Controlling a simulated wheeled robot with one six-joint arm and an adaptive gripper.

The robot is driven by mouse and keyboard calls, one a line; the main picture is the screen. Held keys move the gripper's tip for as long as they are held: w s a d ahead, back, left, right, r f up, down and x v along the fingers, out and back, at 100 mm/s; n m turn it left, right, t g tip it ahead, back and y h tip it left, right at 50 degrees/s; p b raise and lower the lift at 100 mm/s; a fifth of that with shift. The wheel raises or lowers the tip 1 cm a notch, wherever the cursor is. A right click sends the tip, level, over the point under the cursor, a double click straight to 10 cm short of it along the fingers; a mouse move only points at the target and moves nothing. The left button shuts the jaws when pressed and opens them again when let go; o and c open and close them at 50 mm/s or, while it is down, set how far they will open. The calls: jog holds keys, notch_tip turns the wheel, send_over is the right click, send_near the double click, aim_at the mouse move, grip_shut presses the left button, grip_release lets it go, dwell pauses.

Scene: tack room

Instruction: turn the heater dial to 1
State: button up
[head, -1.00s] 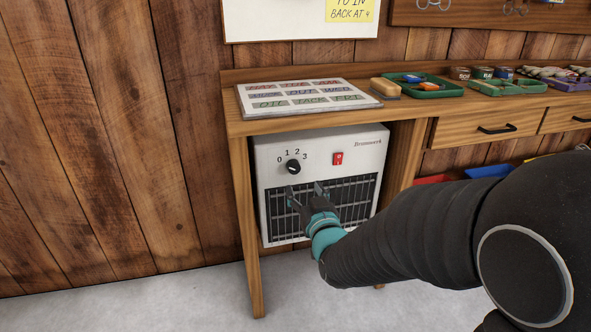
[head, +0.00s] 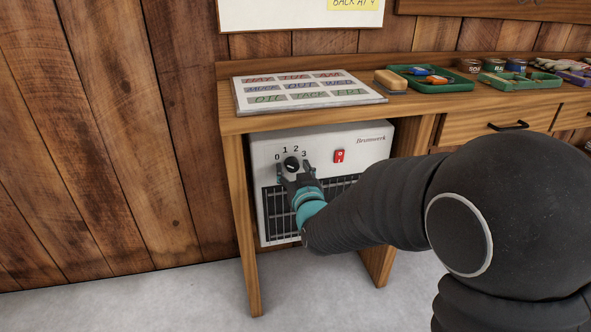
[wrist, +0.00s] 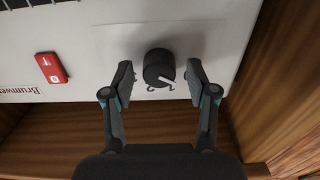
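The heater (head: 345,140) is a white box with a dark grille under the bench. Its black round dial (head: 291,163) sits upper left on the front, with 0, 1, 2, 3 printed around it. In the wrist view the dial (wrist: 154,66) has a white mark slanting to the lower right; the numbers there are partly hidden, so I cannot tell the exact setting. My gripper (head: 296,174) is open in front of the dial. In the wrist view its fingers (wrist: 160,78) stand either side of the dial, with gaps showing.
A red switch (head: 339,156) is right of the dial, and also shows in the wrist view (wrist: 51,67). The wooden bench (head: 240,121) frames the heater with its top and legs. On it lie a lettered board (head: 300,103), a brush (head: 390,80) and a green tray (head: 455,85).

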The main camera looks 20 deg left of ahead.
jog(key=c, duration=0.9)
jog(key=shift+m, duration=0.3)
jog(key=m, duration=0.3)
jog(key=shift+m, duration=2.1)
jog(key=o, duration=1.2)
jog(key=shift+c, duration=0.2)
